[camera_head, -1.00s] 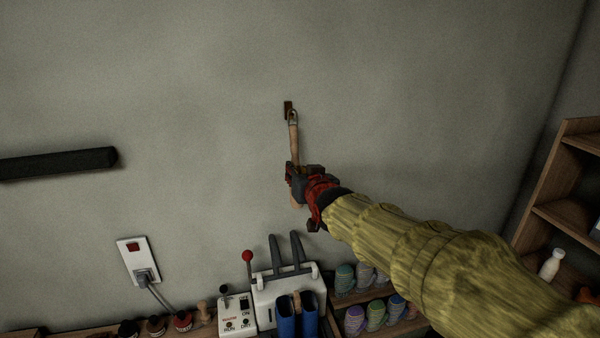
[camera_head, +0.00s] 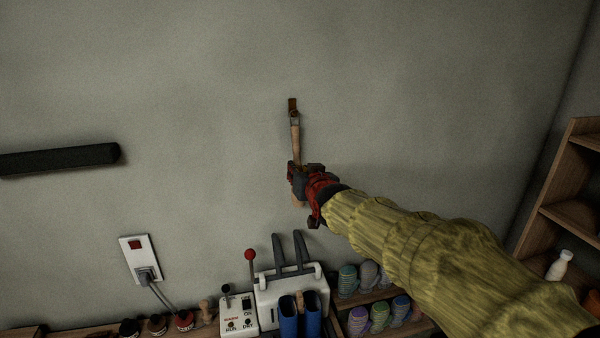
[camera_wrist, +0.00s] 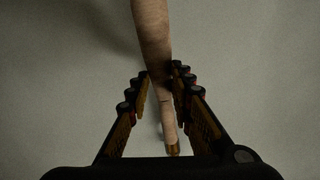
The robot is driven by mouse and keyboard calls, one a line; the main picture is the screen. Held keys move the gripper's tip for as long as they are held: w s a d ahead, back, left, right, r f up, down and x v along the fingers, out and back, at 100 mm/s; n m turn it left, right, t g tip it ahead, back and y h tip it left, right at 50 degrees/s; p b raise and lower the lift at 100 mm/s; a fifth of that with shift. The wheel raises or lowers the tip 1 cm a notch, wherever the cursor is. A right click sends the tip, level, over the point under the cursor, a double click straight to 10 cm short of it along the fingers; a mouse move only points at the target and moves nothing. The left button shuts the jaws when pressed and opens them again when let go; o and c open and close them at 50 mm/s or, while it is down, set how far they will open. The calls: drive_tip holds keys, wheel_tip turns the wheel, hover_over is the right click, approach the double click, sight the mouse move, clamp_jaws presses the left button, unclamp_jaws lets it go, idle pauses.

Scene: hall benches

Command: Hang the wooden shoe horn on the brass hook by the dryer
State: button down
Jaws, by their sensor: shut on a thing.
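The wooden shoe horn (camera_head: 296,140) stands upright near the wall, with a loop (camera_head: 295,117) at its top end. My gripper (camera_head: 299,172) is shut on the shoe horn below its upper part. In the wrist view the shoe horn (camera_wrist: 151,30) runs between the two fingers (camera_wrist: 160,82). The brass hook (camera_head: 293,104) is on the wall directly above, and the loop overlaps its lower part in the head view. I cannot tell whether the loop is around the hook or only in front of it. The dryer (camera_head: 291,284) is white with dark upright tubes and stands below.
A dark padded bar (camera_head: 60,159) sticks out on the left wall. A socket with a red switch (camera_head: 138,258) is below it. Several striped rolled items (camera_head: 368,313) sit on shelves beside the dryer. A wooden shelf unit (camera_head: 560,190) stands at right. The wall around the hook is bare.

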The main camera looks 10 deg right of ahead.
idle(0.3)
drive_tip(key=c, duration=1.5)
unclamp_jaws()
drive_tip(key=v, duration=1.2)
drive_tip(key=s+f+g, duration=0.5)
drive_tip(key=s+f, duration=0.4)
drive_tip(key=f, duration=0.4)
drive_tip(key=s+f+g+b, duration=0.1)
drive_tip(key=s+f, duration=0.2)
drive_tip(key=s, duration=0.4)
drive_tip(key=s+f+g+b, duration=0.2)
drive_tip(key=s+f, duration=0.1)
drive_tip(key=s, duration=0.4)
drive_tip(key=s+f+n+g+b, duration=0.1)
drive_tip(key=s+f, duration=0.2)
drive_tip(key=s, duration=0.3)
drive_tip(key=shift+s+f+g, duration=0.4)
